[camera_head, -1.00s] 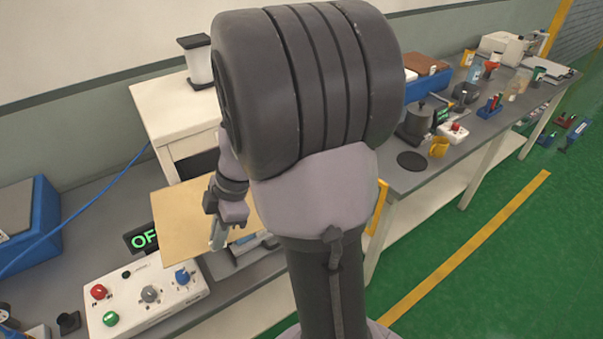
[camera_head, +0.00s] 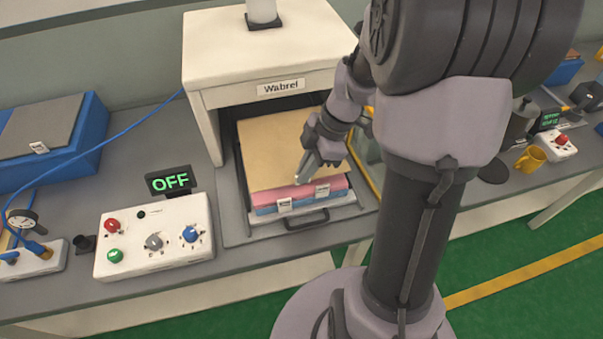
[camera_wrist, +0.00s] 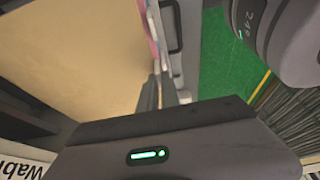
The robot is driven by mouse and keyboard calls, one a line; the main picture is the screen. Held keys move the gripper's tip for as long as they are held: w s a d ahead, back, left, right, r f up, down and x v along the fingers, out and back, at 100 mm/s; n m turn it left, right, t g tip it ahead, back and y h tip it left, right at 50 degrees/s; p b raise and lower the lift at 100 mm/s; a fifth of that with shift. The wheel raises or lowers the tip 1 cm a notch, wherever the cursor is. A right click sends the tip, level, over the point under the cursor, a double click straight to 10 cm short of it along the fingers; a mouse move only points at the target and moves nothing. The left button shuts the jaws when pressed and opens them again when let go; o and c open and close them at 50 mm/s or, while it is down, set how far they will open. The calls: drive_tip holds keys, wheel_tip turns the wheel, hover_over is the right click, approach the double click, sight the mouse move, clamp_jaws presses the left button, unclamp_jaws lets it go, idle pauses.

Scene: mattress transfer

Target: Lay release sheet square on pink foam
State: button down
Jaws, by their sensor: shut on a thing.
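The tan release sheet (camera_head: 275,150) lies flat over the pink foam (camera_head: 310,190), roughly in line with it; whether it rests fully on it I cannot tell. The pink foam lies on a blue layer (camera_head: 265,210). My gripper (camera_head: 303,178) is shut on the sheet's front edge, right of its middle. In the wrist view the sheet (camera_wrist: 80,60) fills the left side, with my gripper (camera_wrist: 160,75) at its edge and a strip of pink foam (camera_wrist: 147,32) beyond. Most of the foam's top is hidden under the sheet.
The stack is on a tray with a dark front handle (camera_head: 306,219), in the opening of the white press (camera_head: 260,55) labelled "Wabrel". Press walls stand close on both sides. A control box (camera_head: 150,245) and an "OFF" display (camera_head: 169,180) are at the left.

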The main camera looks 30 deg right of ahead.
wheel_tip(320, 180, down, 5)
drive_tip(key=shift+b, duration=0.8)
drive_tip(key=shift+s, duration=0.1)
drive_tip(key=shift+f, duration=0.15)
drive_tip(key=c, duration=1.6)
unclamp_jaws()
